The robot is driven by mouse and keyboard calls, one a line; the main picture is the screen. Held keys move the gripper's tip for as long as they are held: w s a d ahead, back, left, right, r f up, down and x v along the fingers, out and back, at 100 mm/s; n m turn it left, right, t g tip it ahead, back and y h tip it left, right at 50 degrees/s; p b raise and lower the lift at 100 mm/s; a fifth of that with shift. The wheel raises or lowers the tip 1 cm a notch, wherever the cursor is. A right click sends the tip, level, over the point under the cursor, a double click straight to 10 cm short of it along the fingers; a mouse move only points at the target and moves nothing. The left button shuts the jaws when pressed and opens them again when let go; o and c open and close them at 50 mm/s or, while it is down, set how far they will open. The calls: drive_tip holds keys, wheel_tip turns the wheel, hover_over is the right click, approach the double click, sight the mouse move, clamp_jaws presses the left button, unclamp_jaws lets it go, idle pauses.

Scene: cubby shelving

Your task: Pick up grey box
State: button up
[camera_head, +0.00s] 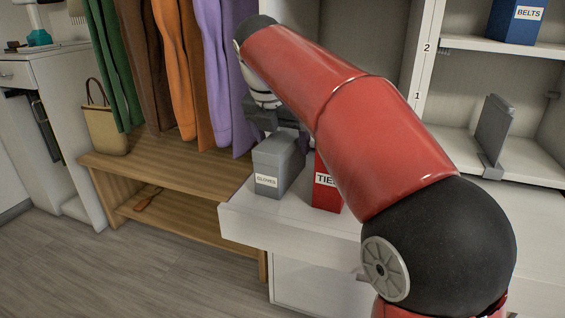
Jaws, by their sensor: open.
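The grey box (279,162) stands upright on a white ledge, with a label reading "GLOVES" on its front. My gripper (277,125) is open at the top of the grey box, with my arm reaching over from the right. The fingertips are mostly hidden behind the box and in the arm's shadow, so I cannot tell whether they touch it.
A red box (325,187) labelled "TIE..." stands close to the right of the grey box, partly covered by my arm. The white ledge (246,213) ends just left of the box. Hanging clothes (212,75) are behind on the left. A blue "BELTS" box (511,24) is on an upper shelf.

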drive_tip(key=x, duration=0.2)
drive_tip(key=shift+w+f, duration=0.1)
drive_tip(key=shift+f, duration=0.15)
drive_tip(key=shift+f, duration=0.2)
idle(0.4)
drive_tip(key=c, duration=1.2)
drive_tip(key=shift+r, duration=0.1)
